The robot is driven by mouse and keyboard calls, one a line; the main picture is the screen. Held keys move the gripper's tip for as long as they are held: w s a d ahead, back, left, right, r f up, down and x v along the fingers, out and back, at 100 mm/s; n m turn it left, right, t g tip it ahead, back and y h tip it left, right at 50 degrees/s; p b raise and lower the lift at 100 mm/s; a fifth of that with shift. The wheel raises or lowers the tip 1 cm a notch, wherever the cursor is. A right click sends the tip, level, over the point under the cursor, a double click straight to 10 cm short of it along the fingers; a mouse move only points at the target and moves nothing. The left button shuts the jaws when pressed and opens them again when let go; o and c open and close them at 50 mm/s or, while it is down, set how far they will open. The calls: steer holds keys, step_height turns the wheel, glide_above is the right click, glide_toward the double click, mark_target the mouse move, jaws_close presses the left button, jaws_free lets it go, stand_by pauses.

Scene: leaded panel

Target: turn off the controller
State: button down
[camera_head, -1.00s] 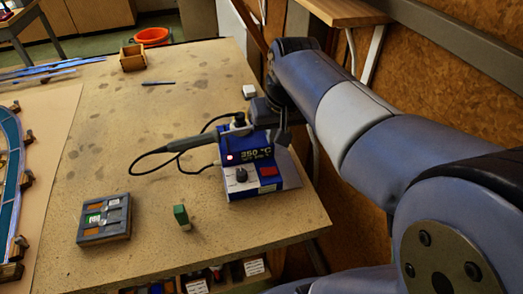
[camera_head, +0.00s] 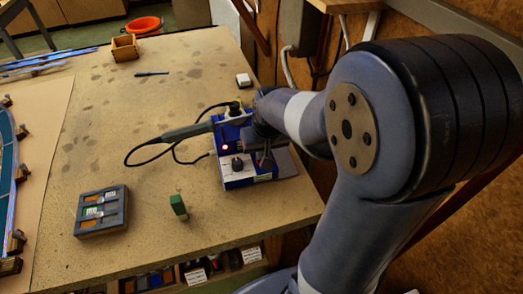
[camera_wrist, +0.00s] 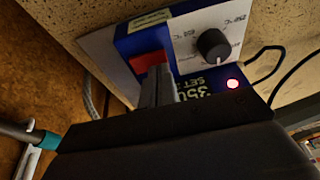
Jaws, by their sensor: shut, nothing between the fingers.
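The controller (camera_head: 236,180) is a blue and white soldering station near the table's right edge. Its red light (camera_head: 225,146) is lit, and glows in the wrist view (camera_wrist: 233,84) too. A black knob (camera_wrist: 213,45) sits on its panel. A red rocker switch (camera_wrist: 150,60) is beside the knob, partly covered by my fingers in the wrist view. My gripper (camera_wrist: 160,82) is shut and empty, its fingertips at the near edge of the switch. I cannot tell whether they touch it. In the head view my gripper (camera_head: 264,158) hides the switch and most of the display.
A green block (camera_head: 179,206) and a grey tray (camera_head: 101,222) stand in front and left. A small white block (camera_head: 243,80) lies behind.

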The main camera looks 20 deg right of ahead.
steer(key=shift+f+b, duration=0.25)
steer(key=shift+b, duration=0.05)
steer(key=shift+a, duration=0.1)
steer(key=shift+d+r, duration=0.15)
steer(key=shift+d, duration=0.65)
steer(key=shift+r, duration=0.15)
